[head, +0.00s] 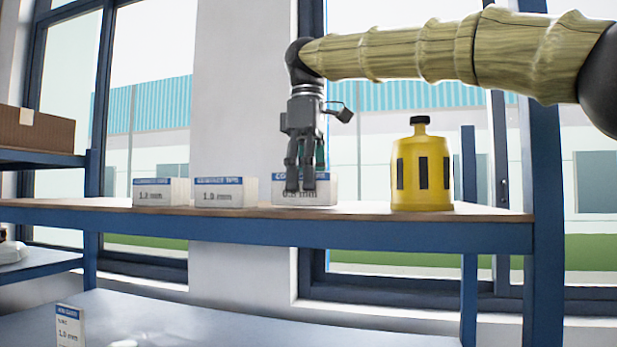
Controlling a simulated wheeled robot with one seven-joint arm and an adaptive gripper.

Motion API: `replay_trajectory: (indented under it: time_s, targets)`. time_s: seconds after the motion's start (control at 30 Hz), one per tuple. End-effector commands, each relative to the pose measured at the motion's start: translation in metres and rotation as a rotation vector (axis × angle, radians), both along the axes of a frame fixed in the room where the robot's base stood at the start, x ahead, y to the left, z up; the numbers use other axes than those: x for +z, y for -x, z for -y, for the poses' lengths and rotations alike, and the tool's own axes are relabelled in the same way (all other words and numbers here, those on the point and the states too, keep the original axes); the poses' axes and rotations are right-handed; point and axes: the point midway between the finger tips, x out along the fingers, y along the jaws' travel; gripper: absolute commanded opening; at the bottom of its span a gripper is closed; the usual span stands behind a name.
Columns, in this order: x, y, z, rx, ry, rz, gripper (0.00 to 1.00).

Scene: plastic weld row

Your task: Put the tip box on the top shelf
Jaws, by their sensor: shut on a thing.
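The tip box (324,192) is small and white, with a blue top band and a label that seems to read 0.8 mm. It is at the shelf board, upright; I cannot tell if it rests fully on it. My gripper (301,187) points down with its fingers shut on this box, covering part of its front. The top shelf (250,220) shown is a blue-framed board with a wooden top, running across the view.
Two similar white boxes, marked 1.2 mm (155,194) and 1.0 mm (220,194), stand left of my gripper. A yellow container (421,175) with a black cap stands to the right. A blue upright (543,190) bounds the right end. Another white box (70,326) is below.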

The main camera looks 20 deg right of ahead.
Motion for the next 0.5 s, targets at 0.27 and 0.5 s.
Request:
replay_trajectory:
  time_s: [0.27, 0.5]
  targets:
    - [-0.0025, -0.0002, 0.0012, -0.002, 0.000, -0.001, 0.77]
    - [-0.0022, -0.0002, 0.0004, -0.001, 0.000, -0.001, 0.77]
